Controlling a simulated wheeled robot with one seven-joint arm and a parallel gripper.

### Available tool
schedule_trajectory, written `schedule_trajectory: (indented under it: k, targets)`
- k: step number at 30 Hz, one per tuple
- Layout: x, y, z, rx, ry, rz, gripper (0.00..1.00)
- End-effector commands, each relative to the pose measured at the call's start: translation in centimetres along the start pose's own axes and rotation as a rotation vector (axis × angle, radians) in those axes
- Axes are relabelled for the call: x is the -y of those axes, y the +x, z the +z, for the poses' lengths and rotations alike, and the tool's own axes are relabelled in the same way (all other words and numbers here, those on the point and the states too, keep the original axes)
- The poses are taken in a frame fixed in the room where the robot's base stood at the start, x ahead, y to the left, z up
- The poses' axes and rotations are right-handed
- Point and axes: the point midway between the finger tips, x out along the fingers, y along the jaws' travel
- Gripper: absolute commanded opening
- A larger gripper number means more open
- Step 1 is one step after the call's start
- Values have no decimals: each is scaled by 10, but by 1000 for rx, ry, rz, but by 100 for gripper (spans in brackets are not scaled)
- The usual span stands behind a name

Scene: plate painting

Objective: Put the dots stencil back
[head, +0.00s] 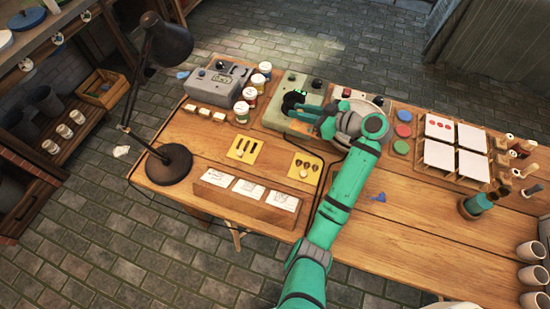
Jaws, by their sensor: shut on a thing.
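My gripper (304,108) is at the grey-green machine (275,119) at the back middle of the table. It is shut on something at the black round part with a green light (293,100). The held thing is mostly hidden by the fingers and too small to make out, and no dots stencil shows elsewhere. Two yellow stencils lie flat on the wood: one with dark bars (246,149), and one with dark leaf-like shapes (306,168) to its right. Bare table lies around them.
A black desk lamp (169,163) stands at the left. A wooden card holder (243,197) lies along the front edge. Paint jars (242,111) stand left of the machine. White cards (438,154) fill a tray at right, with cups (533,276) at the right edge.

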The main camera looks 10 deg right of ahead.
Motion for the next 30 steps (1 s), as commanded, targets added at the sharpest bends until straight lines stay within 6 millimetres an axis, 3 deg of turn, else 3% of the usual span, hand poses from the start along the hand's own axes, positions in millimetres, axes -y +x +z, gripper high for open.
schedule_trajectory:
  k: [7,20,24,30]
  targets:
    - [4,0,-4,2,-23,-62,0]
    - [84,46,19,3,-22,-64,0]
    - [101,62,40,3,-19,-62,0]
    - [115,76,55,3,-22,-61,0]
